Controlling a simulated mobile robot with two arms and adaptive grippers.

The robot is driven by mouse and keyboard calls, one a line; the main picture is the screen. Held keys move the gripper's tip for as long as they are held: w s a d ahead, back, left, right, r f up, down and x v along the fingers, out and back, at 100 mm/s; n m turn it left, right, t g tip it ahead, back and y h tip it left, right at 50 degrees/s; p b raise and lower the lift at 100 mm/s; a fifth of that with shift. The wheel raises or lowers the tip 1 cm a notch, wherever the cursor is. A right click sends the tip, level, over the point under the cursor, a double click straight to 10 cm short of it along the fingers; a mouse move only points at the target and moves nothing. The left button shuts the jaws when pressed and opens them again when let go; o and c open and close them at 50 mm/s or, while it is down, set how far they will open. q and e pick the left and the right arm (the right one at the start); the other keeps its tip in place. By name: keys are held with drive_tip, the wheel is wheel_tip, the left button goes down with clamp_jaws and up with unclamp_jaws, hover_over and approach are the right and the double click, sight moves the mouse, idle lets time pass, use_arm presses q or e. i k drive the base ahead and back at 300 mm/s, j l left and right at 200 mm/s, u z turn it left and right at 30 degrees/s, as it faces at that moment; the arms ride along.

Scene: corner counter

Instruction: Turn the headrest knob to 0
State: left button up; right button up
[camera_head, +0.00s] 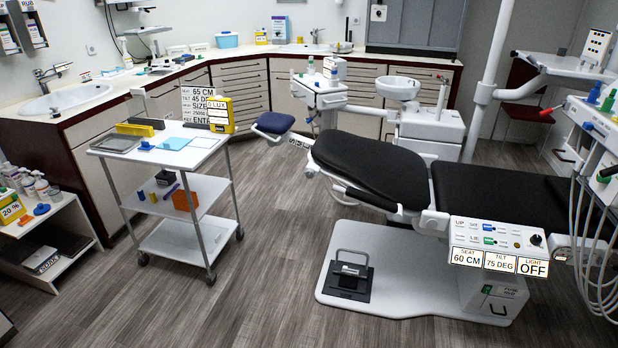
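The dental chair has a black backrest (368,170) and a dark blue headrest (273,122) at its left end. A small pale knob-like part (310,173) sits at the backrest's left edge; I cannot tell whether it is the headrest knob or read any setting on it. A white control panel (497,236) on the chair's near side has a black round knob (536,240), green and blue buttons, and displays (499,262) reading "SEAT 60 CM", "TILT 75 DEG" and "LIGHT OFF". Neither of my grippers is in view.
A white wheeled cart (187,185) stands left of the chair, with a card (196,104) and yellow meter (220,114) on top. A black foot pedal (349,275) sits on the chair's base plate. Hoses hang at the right. Floor (272,235) between cart and chair is clear.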

sight(310, 173)
drive_tip(key=u, duration=0.2)
drive_tip(key=i+l+u, duration=0.15)
drive_tip(key=u, duration=0.2)
drive_tip(key=i+l+u, duration=0.2)
drive_tip(key=u, duration=0.15)
drive_tip(key=i+l+u, duration=0.2)
drive_tip(key=u, duration=0.15)
